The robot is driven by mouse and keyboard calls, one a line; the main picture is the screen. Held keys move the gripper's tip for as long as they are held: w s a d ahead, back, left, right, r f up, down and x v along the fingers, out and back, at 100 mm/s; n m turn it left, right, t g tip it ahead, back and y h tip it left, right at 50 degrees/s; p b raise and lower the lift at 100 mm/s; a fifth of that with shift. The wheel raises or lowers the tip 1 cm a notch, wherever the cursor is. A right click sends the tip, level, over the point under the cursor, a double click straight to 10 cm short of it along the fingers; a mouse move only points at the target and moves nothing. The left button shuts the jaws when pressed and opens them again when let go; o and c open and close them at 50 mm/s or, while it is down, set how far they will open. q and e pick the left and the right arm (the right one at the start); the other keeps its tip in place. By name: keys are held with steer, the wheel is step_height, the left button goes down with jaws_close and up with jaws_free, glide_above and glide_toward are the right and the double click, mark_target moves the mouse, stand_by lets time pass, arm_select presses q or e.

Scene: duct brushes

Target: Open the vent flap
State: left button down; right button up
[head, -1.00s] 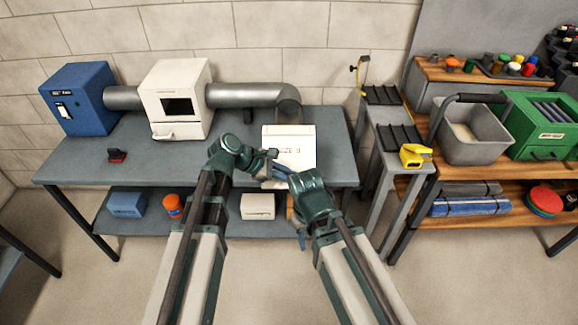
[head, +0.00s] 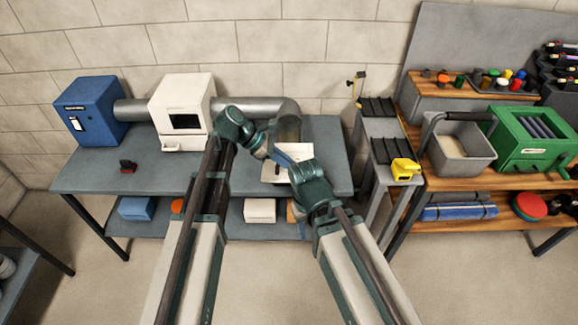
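A white box (head: 181,101) stands on the grey bench (head: 100,172), joined to a metal duct (head: 243,107). It has a dark front opening (head: 186,121) and a small white panel with a handle (head: 184,144) below. I cannot tell for sure which part is the vent flap. The duct bends down at its right end, partly behind my arms. A white plate or box (head: 300,151) lies near that end, partly hidden. My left gripper (head: 264,151) and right gripper (head: 280,157) are close together in front of it. Their fingers are too small and overlapped to read.
A blue box (head: 91,110) stands at the duct's left end, with a small dark red object (head: 128,166) in front. A grey stand (head: 369,133) with a yellow tool (head: 404,169) is to the right. A grey bin (head: 462,151) and green box (head: 532,138) fill the right-hand bench.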

arm_select(q)
steer(key=shift+w+r+p, duration=0.35)
steer(key=shift+w+r, duration=0.1)
steer(key=shift+r, duration=0.15)
steer(key=c, duration=1.2)
jaws_free()
steer(key=shift+c, duration=0.2)
steer(key=shift+o, duration=0.4)
steer(key=shift+w, duration=0.1)
